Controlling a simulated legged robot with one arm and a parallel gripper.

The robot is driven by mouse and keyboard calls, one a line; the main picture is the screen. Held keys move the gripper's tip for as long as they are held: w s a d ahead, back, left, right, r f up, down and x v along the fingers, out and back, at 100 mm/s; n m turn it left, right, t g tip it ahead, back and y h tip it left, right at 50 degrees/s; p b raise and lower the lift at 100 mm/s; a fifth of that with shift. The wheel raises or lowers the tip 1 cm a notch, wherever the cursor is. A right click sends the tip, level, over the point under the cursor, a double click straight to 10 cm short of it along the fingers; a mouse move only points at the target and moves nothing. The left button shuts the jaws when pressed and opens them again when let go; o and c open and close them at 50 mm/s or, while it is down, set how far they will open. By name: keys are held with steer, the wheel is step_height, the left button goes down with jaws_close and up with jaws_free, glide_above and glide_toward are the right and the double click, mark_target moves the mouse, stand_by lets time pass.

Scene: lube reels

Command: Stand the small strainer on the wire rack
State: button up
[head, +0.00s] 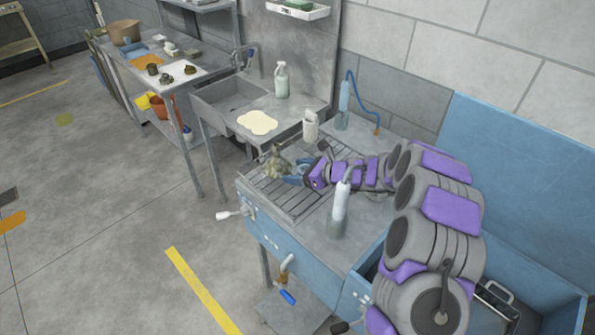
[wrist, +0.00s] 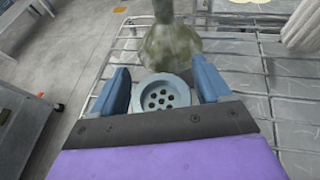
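The small strainer (wrist: 161,95) is a round grey-blue cup with a holed bottom, seen in the wrist view between the two blue fingers of my gripper (wrist: 162,82). The fingers appear to close on its rim from both sides; its near edge is hidden by my gripper's dark plate. In the head view my gripper (head: 294,180) is low over the wire rack (head: 290,202), and the strainer cannot be made out there. The rack's bars also show in the wrist view (wrist: 238,62). I cannot tell whether the strainer touches the bars.
A murky green-brown flared vessel (head: 275,161) stands on the rack just beyond my fingers, close to the strainer. A white container (head: 310,125) stands behind the rack. A clear bottle (head: 339,210) stands on the right of the bench.

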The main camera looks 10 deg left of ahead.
steer(key=shift+d+r, duration=0.1)
steer(key=shift+d, duration=0.15)
steer(key=shift+d+r, duration=0.15)
steer(key=p+v, duration=0.2)
steer(key=v, duration=0.9)
steer(key=shift+s+d+p, duration=0.2)
steer(key=shift+d+p, duration=0.05)
steer(key=shift+p, duration=0.05)
steer(key=shift+r, duration=0.15)
